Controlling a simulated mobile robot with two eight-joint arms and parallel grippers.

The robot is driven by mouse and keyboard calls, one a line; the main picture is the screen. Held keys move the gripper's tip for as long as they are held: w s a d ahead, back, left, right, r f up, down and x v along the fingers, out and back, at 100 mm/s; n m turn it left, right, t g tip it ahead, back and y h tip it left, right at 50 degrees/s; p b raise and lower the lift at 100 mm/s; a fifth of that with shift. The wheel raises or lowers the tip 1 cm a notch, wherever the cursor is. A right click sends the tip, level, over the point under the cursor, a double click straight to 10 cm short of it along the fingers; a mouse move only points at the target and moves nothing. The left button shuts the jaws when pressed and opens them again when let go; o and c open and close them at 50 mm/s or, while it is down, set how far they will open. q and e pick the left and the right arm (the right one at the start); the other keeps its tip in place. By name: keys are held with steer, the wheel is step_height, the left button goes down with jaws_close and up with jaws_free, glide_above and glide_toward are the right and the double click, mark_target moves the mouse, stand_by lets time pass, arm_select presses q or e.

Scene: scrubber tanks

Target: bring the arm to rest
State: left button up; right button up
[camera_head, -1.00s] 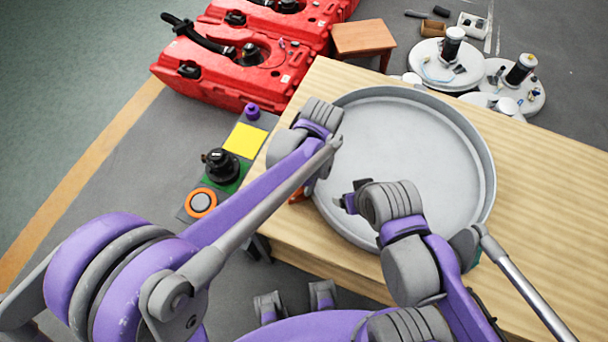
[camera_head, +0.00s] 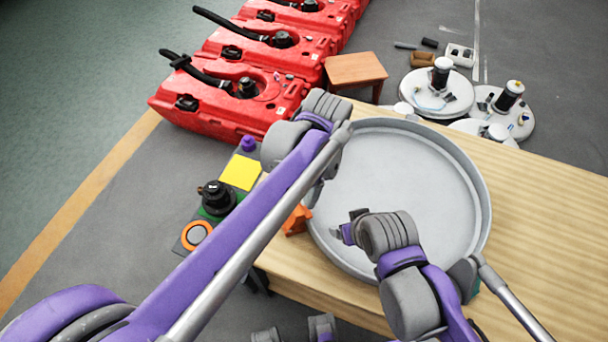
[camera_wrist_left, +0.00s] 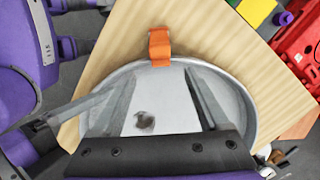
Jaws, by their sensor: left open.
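My left arm reaches in from the left over a round grey tray (camera_head: 440,190) on a wooden table (camera_head: 545,215). My left gripper (camera_head: 318,190) hangs at the tray's left rim in the head view, mostly hidden behind my own wrist. In the left wrist view its two fingers (camera_wrist_left: 162,78) are spread apart over the tray (camera_wrist_left: 238,100), with nothing between them. My right gripper (camera_head: 347,230) is above the lower left of the tray; its jaws are too small to read.
An orange piece (camera_head: 296,220) sits at the tray's left edge; it also shows in the left wrist view (camera_wrist_left: 159,47). Left are a yellow pad (camera_head: 240,172) and a black knob (camera_head: 217,196). Red tanks (camera_head: 235,95), a stool (camera_head: 355,69) and white discs (camera_head: 437,92) stand behind.

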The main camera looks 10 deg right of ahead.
arm_select(q)
steer(key=shift+a, duration=0.1)
steer(key=s+a+f+n+t, duration=0.1)
steer(key=s+a+n+t, duration=0.1)
steer(key=a+n, duration=0.3)
steer(key=s+a+f+n+t+h, duration=0.1)
steer(key=s+a+n, duration=0.3)
steer(key=a, duration=0.9)
steer(key=s+a+f+n+t, duration=0.2)
steer(key=s+a+n, duration=0.1)
steer(key=a+n, duration=0.5)
steer(key=shift+s+a+t+h, duration=0.3)
steer(key=shift+a, duration=0.6)
steer(key=shift+f, duration=0.1)
